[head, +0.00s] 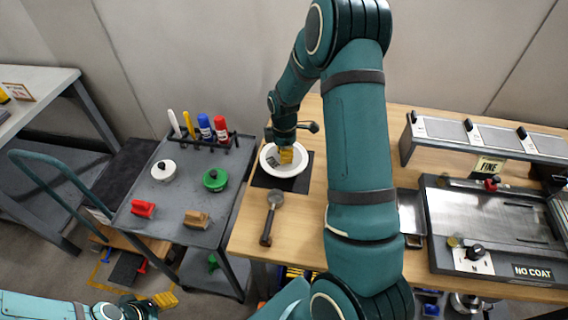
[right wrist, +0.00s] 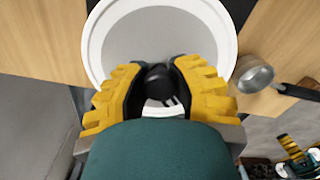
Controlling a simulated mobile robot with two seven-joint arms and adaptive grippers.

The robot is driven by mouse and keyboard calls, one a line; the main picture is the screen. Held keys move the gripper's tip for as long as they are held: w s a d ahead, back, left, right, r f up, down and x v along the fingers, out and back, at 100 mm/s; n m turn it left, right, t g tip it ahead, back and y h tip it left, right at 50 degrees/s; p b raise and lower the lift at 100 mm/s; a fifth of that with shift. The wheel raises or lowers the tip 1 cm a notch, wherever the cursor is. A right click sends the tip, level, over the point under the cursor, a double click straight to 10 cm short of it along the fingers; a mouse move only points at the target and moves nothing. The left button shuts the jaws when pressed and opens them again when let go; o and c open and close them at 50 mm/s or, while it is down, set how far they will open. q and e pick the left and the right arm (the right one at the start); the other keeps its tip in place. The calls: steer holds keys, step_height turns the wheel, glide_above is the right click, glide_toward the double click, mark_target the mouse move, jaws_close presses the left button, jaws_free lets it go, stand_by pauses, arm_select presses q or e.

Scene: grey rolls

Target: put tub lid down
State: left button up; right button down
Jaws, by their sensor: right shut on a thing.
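My right gripper (head: 286,160) points down over a round white-rimmed piece (head: 270,174) with a grey middle, on a dark mat (head: 262,181) on the wooden bench. In the right wrist view, the yellow fingers (right wrist: 158,85) are shut on a black knob (right wrist: 157,76), apparently the tub lid's. The white rim (right wrist: 97,45) shows around and behind them. I cannot tell lid from tub here, nor whether they touch; the fingers hide the middle. My left gripper (head: 150,303) is low at the left, away from the bench; its opening is unclear.
A metal scoop-like tool (head: 268,225) lies in front of the mat. A coating machine (head: 495,230) fills the right bench.

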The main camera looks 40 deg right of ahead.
steer(key=shift+f+b, duration=0.3)
steer(key=shift+f, duration=1.9)
steer(key=c, duration=0.8)
jaws_free()
steer(key=shift+f, duration=0.1)
steer(key=shift+c, duration=0.2)
steer(key=shift+r, duration=0.5)
step_height(320, 180, up, 11)
steer(key=shift+r+p, duration=0.2)
steer(key=shift+p, duration=0.75)
